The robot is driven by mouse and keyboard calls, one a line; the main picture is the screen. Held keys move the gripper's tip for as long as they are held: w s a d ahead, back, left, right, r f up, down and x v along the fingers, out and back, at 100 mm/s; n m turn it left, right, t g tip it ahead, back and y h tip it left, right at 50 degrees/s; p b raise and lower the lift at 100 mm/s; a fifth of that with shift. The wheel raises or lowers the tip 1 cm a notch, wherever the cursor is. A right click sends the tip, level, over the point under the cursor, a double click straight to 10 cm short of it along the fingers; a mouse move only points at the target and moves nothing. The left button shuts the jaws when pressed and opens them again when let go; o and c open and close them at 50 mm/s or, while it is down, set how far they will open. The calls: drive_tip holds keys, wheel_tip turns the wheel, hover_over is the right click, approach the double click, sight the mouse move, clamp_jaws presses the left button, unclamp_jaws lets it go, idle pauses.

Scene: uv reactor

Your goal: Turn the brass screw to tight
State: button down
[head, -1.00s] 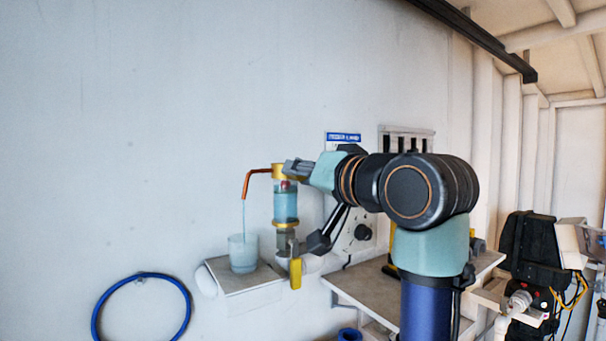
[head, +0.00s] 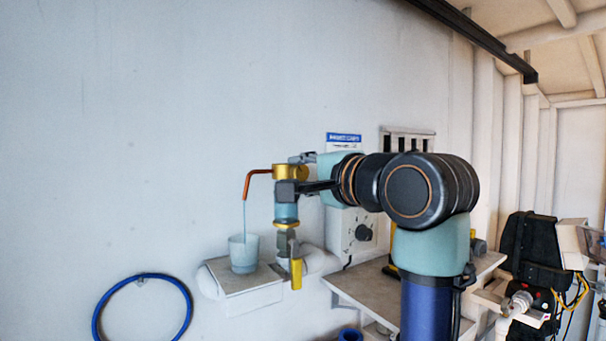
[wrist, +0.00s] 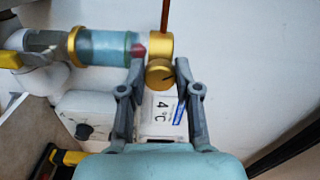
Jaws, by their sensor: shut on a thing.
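The brass screw (wrist: 160,74) is a round gold knob with a dark mark on its face, beside a larger brass fitting (wrist: 159,45). In the wrist view my gripper (wrist: 160,68) has one finger on each side of the screw and is shut on it. In the head view my gripper (head: 303,158) is at the brass fitting on top of the blue clear cylinder. The screw itself is hidden there behind my gripper.
A copper spout (head: 256,174) pours a thin blue stream into a cup (head: 243,252) on a small shelf. A yellow-handled valve (head: 296,272) hangs below the cylinder. A control box with a black dial (head: 363,232) is to the right. A blue hose loop (head: 93,320) hangs lower left.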

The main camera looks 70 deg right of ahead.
drive_tip(key=m, duration=0.7)
idle(0.6)
drive_tip(key=c, duration=0.8)
unclamp_jaws()
drive_tip(key=shift+s, duration=0.1)
drive_tip(key=v, duration=1.1)
drive_tip(key=shift+s+a, duration=0.25)
drive_tip(key=shift+s, duration=0.1)
